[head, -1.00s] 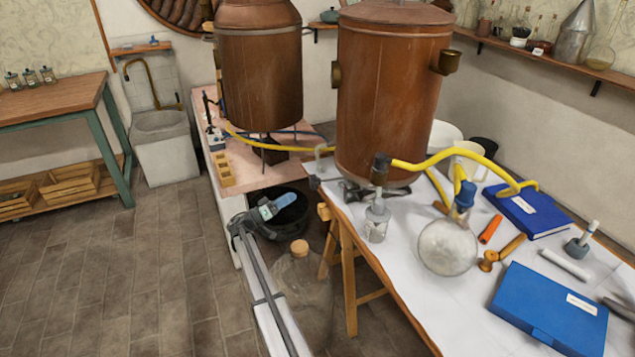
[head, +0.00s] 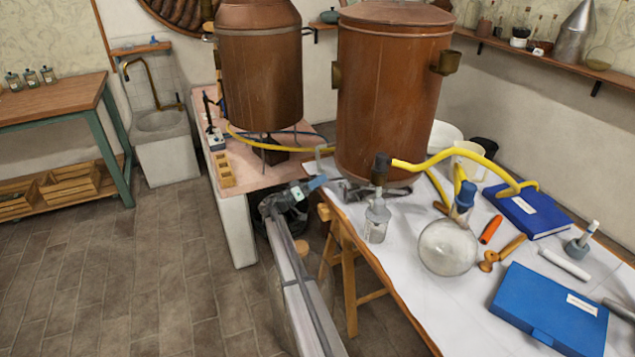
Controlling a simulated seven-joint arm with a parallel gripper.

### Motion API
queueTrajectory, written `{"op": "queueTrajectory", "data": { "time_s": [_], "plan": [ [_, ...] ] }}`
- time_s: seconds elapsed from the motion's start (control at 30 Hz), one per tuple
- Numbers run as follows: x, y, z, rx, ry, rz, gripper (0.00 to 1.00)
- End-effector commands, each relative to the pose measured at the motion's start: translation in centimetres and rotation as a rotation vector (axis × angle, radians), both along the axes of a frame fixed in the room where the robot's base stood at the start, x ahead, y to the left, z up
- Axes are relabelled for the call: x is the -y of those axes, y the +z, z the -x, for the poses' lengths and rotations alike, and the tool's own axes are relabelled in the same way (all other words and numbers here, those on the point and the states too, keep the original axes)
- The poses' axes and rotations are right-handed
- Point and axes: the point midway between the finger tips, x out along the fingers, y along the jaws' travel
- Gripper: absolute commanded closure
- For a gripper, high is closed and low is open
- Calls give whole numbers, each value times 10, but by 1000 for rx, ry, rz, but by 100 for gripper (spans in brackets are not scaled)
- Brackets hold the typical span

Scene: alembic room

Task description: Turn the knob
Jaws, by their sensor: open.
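My gripper (head: 316,184) is at the far end of my extended arm, near the back left corner of the white-topped table. Its blue-grey end points right, toward the foot of the large copper vessel (head: 388,100). The jaws are open, though their gap is hard to make out at this size. A small grey hooked metal piece (head: 318,156) stands just above the gripper in the picture; I cannot tell whether they touch. I cannot clearly pick out a knob.
The white-topped table (head: 400,265) holds a small bottle (head: 377,222), a round flask (head: 448,246), a yellow hose (head: 440,158) and blue books or cases (head: 550,308). A second copper vessel (head: 260,80) stands over a pink-topped bench (head: 240,180). The floor at left is clear.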

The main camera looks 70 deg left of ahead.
Motion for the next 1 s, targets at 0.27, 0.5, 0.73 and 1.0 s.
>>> {"op": "queueTrajectory", "data": {
  "time_s": [0.27, 0.5, 0.73, 1.0],
  "plan": [
    [0, 0, -1, 0, 0, 0, 12],
    [0, 0, -1, 0, 0, 0, 35],
    [0, 0, -1, -1, -1, 0, 57],
    [1, 0, -1, -3, -1, 13, 63]
  ]
}}
